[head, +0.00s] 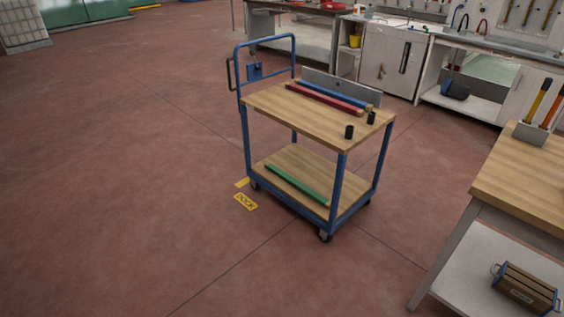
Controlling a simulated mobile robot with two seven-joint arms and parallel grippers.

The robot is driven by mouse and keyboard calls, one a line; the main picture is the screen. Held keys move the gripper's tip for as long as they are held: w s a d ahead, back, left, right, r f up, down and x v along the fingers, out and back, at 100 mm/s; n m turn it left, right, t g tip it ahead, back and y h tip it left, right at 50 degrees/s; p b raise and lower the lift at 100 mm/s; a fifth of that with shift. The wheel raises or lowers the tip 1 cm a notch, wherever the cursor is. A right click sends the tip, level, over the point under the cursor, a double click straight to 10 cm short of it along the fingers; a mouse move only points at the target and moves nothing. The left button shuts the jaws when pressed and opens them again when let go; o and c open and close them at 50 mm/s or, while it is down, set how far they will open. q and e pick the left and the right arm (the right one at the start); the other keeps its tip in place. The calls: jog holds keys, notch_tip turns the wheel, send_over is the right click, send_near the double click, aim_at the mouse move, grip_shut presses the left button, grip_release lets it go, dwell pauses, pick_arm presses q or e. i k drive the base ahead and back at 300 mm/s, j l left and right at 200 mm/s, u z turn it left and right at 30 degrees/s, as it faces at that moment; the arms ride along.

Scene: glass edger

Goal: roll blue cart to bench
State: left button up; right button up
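The blue cart (338,178) stands on the red floor near the middle of the head view. It has a blue frame, a wooden top shelf (310,118) and a wooden lower shelf (305,165). Its blue push handle (265,40) rises at the far left end. A green bar (295,184) lies on the lower shelf. A wooden-topped bench (520,185) stands at the right, apart from the cart. Neither gripper is in view.
A yellow floor marking (246,202) lies beside the cart's left wheel. A wooden crate (526,290) sits on the bench's lower shelf. Counters with a white cabinet (392,60) line the back. Open floor (110,180) fills the left, with a clear gap between cart and bench.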

aim_at(341, 132)
jog(key=i+j+z, duration=0.1)
jog(key=i, duration=0.5)
jog(key=i+j+z, duration=0.1)
jog(key=i, duration=0.5)
